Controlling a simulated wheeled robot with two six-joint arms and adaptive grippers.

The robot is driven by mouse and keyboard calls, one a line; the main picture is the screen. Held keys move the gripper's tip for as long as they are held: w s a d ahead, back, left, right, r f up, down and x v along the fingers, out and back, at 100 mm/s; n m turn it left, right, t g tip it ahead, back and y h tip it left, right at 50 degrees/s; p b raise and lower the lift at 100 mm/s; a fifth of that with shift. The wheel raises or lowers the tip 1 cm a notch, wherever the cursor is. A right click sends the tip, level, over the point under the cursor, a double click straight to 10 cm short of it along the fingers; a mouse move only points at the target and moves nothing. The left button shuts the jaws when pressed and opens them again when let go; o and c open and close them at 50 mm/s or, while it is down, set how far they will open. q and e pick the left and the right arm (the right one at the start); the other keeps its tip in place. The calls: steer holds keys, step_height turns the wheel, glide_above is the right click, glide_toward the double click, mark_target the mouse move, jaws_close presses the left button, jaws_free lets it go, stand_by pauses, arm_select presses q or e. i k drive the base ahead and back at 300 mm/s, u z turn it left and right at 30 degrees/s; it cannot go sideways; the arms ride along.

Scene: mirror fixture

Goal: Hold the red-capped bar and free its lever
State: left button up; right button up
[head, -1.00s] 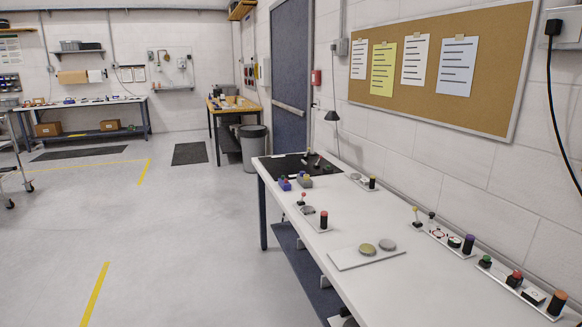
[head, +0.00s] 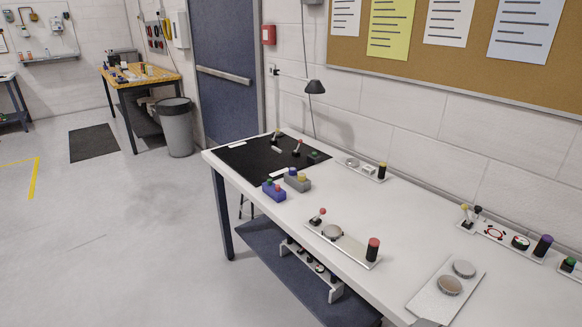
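A pale plate (head: 348,243) lies on the white table, angled towards the table's front edge. At its right end stands a black post with a red cap (head: 373,249), upright. At its left end is a small lever with a red ball knob (head: 320,215), leaning slightly. A round grey disc (head: 332,232) sits on the plate between them. Nothing is seen touching the post or lever. Neither of my grippers can be made out. A small grey shape at the bottom edge is too cut off to identify.
The white table (head: 400,217) has blue (head: 273,190) and grey (head: 297,180) button boxes and a black mat (head: 240,158) to the left. A plate with two discs (head: 425,297) lies at the right front. More control strips line the wall. A shelf (head: 265,250) hangs below.

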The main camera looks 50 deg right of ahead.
mark_target(323, 211)
steer(key=i, duration=0.95)
steer(key=z, duration=2.4)
